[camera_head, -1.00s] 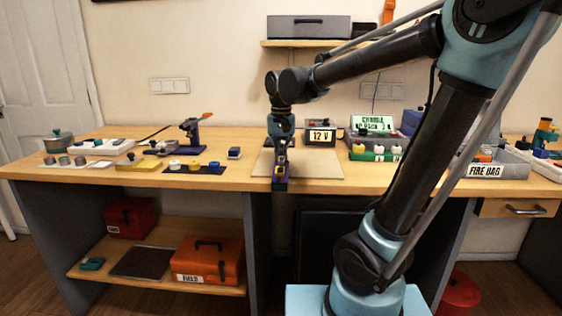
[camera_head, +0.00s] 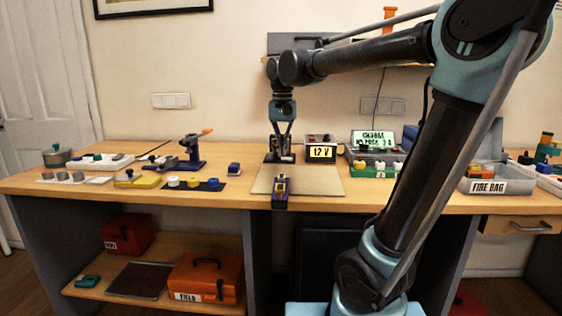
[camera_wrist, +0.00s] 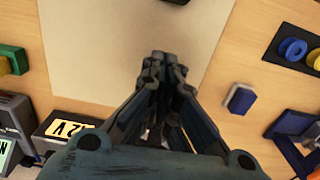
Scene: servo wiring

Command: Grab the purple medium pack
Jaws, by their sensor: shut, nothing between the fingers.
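My gripper (camera_head: 280,158) is behind the pack, near the mat's back edge, pointing down, apart from the pack. Its fingers are shut and empty; in the wrist view the fingertips (camera_wrist: 161,60) meet over the mat (camera_wrist: 115,35). A dark piece at the top edge of the wrist view may be the pack, but too little shows to tell.
A 12 V display (camera_head: 322,152) stands right of my gripper. A grey FIRE BAG bin (camera_head: 487,186) stands at the right. The mat's middle is clear.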

